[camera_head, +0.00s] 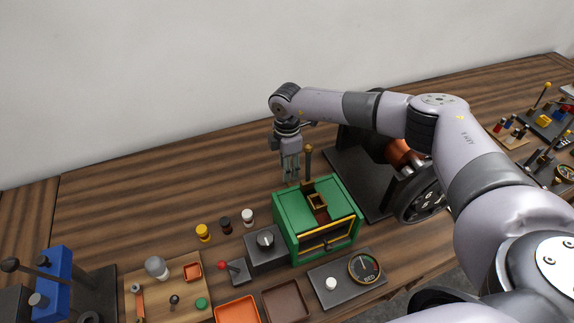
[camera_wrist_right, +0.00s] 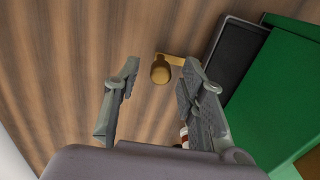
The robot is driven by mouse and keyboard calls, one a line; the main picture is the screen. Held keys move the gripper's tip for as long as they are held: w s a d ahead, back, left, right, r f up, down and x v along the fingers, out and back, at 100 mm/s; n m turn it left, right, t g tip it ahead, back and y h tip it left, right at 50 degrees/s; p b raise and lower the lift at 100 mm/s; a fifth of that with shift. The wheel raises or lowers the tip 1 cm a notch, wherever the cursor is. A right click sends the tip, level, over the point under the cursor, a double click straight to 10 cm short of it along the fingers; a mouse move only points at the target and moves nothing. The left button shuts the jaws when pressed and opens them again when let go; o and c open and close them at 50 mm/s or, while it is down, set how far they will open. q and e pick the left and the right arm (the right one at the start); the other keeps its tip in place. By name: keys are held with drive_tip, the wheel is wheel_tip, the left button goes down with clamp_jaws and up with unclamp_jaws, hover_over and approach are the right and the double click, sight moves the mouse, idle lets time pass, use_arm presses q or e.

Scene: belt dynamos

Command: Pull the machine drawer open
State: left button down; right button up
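The green machine (camera_head: 292,213) stands on the wooden bench, with a yellow-edged front (camera_head: 328,238) and a small dark handle on it. I cannot tell for sure which part is the drawer. My right gripper (camera_head: 290,176) points down beside the machine's back left side. In the right wrist view, its fingers (camera_wrist_right: 160,78) are apart with nothing held. A brass knob with a short bar (camera_wrist_right: 160,70) shows beyond and between the fingertips, apart from them. The machine's green side (camera_wrist_right: 270,90) is at the right there. My left gripper is not in view.
A brass-topped post (camera_head: 308,160) rises behind the machine. A dark knob box (camera_head: 266,247) and a gauge panel (camera_head: 345,281) stand close by. Orange (camera_head: 237,310) and brown (camera_head: 286,301) trays lie in front. A wheeled machine (camera_head: 421,201) is at right. The bench behind left is clear.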

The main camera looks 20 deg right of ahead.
wheel_tip(320, 180, up, 12)
idle(0.6)
